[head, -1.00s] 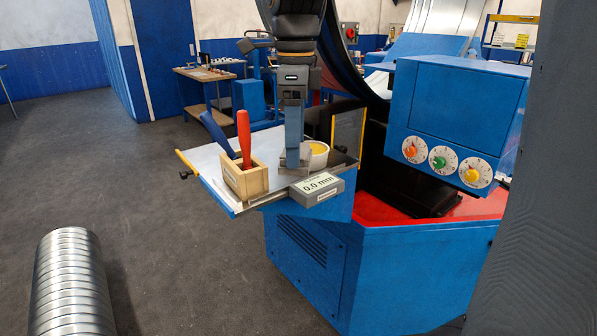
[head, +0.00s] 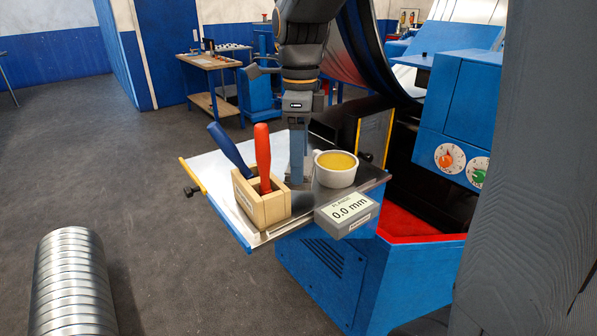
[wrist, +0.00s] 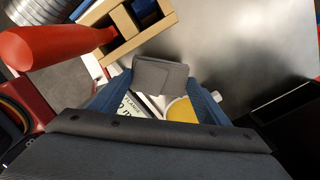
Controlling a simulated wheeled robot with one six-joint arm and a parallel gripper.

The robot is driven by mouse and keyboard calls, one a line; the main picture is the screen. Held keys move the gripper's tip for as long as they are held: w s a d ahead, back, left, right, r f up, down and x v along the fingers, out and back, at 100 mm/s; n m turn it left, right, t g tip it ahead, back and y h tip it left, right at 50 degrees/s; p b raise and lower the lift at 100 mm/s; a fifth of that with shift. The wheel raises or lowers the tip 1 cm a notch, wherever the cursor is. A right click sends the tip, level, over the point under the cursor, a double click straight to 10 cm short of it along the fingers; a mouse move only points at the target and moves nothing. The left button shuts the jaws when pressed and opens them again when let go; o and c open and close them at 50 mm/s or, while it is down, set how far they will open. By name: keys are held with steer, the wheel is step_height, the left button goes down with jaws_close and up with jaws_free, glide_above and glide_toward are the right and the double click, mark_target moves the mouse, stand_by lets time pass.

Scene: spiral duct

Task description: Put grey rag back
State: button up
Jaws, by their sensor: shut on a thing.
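My gripper (head: 297,178) points down over the metal tray table (head: 207,163) on the blue machine, between the wooden box and the cup. In the wrist view my gripper (wrist: 158,84) has its two blue fingers on either side of a folded grey rag (wrist: 160,72) and is shut on it. Whether the rag touches the tray surface I cannot tell.
A wooden box (head: 268,208) holds a red-handled tool (head: 263,155) and a blue-handled tool (head: 229,150). Bare tray lies behind the box.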

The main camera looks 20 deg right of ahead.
steer(key=shift+f+p, duration=0.45)
steer(key=shift+f, duration=1.65)
steer(key=o, duration=1.1)
step_height(320, 180, up, 12)
steer(key=b, duration=0.3)
steer(key=shift+s, duration=0.15)
